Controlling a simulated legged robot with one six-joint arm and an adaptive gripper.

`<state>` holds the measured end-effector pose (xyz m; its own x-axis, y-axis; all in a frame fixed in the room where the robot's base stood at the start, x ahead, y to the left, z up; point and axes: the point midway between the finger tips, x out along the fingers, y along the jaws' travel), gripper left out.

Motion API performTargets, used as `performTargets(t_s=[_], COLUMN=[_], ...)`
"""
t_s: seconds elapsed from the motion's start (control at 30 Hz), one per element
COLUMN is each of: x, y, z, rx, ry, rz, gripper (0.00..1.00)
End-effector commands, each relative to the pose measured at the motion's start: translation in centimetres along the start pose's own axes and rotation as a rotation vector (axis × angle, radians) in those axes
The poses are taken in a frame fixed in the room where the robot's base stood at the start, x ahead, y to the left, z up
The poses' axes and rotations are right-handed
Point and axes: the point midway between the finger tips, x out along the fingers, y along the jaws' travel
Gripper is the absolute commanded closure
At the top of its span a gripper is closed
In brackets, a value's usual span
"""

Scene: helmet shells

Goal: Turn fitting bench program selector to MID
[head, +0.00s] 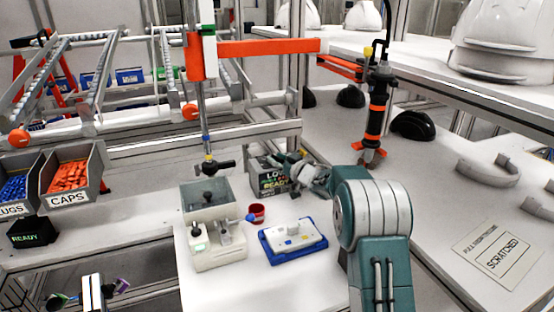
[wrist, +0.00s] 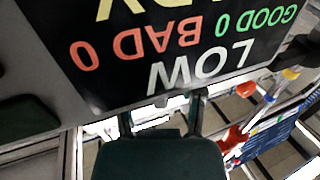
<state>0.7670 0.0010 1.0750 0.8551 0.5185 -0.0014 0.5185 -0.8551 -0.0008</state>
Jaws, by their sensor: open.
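The dark display box (head: 268,180) stands at the back of the white bench. Its screen (wrist: 180,60) fills the top of the wrist view, upside down, and reads LOW, GOOD 0, BAD 0 and part of READY. My gripper (head: 292,160) is at the upper right of this box, partly in front of it. In the wrist view my gripper (wrist: 160,115) shows two dark fingers apart, with nothing seen between them, close to the screen's edge. I cannot make out the selector knob clearly in either view; my gripper and arm may hide it.
A white fixture with a clear cover (head: 212,225), a red cup (head: 257,212) and a blue tray (head: 268,249) with a white part stand in front of the box. A hanging orange-and-black tool (head: 376,118) is at the right.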

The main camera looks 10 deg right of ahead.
Motion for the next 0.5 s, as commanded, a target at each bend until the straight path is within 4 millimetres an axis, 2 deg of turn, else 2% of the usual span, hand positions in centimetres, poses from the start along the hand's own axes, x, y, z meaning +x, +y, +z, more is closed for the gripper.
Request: performTargets(t_s=[0.03, 0.13, 0.17, 0.5], x=[-0.01, -0.02, -0.02, -0.02], y=[0.0, 0.0, 0.0, -0.03], z=[-0.01, -0.01, -0.01, -0.07], rx=[0.0, 0.0, 0.0, -0.001], ry=[0.0, 0.0, 0.0, 0.001], rz=[0.0, 0.0, 0.0, 0.021], gripper=[0.5, 0.95, 1.0, 1.0])
